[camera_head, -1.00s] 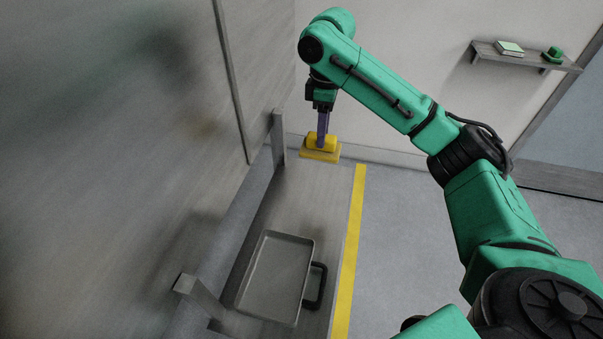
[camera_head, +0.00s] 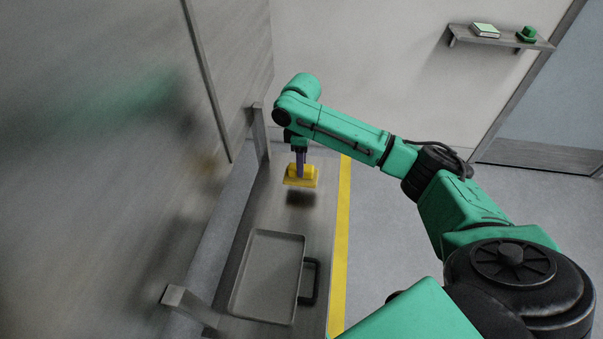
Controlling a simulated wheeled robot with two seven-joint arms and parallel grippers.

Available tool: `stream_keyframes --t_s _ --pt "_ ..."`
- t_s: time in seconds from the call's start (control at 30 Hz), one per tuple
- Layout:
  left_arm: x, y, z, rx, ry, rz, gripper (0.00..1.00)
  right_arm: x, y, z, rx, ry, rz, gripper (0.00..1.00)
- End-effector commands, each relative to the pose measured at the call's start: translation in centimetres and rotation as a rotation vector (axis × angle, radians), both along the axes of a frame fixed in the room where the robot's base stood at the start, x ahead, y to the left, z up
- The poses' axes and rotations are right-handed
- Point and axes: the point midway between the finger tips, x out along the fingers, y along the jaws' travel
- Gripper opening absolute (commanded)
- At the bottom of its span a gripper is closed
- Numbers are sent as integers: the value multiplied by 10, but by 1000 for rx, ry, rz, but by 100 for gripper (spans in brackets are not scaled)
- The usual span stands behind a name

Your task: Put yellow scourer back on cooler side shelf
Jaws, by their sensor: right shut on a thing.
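The yellow scourer (camera_head: 301,181) hangs below my right gripper (camera_head: 300,166), whose fingers are shut on its upper part. It is held above the far part of a long grey metal side shelf (camera_head: 268,206), apart from it, with a dark shadow on the surface beneath. The shelf runs along the side of a big brushed-metal body (camera_head: 110,150), which I take to be the cooler. My left gripper is out of view.
A shallow metal tray (camera_head: 268,275) with a black handle (camera_head: 311,281) lies on the near part of the shelf. Metal brackets stand at the far end (camera_head: 260,130) and near end (camera_head: 187,298). A yellow stripe (camera_head: 340,240) runs along the right. A wall shelf (camera_head: 495,37) holds a book and a green object.

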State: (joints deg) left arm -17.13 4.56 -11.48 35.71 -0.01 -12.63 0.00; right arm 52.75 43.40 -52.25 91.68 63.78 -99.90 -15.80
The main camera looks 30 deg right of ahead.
Motion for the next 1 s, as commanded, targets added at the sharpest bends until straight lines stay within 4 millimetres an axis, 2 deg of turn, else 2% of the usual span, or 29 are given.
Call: stream_keyframes --t_s 0.3,0.47,0.5,0.57,0.6,0.87,1.0 --pt "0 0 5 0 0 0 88 0 0 -47 -1 -1 1 0" --pt "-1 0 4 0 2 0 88 0 0 -50 -1 -1 1 0" --pt "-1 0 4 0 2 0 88 0 0 -50 -1 -1 1 43" --pt "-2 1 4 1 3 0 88 0 0 -50 -1 -1 1 66" --pt "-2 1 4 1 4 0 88 0 0 -50 -1 -1 1 69" --pt "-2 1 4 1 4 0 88 0 0 -49 -1 -1 1 69" --pt "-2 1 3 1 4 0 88 1 0 -36 1 -5 1 69"
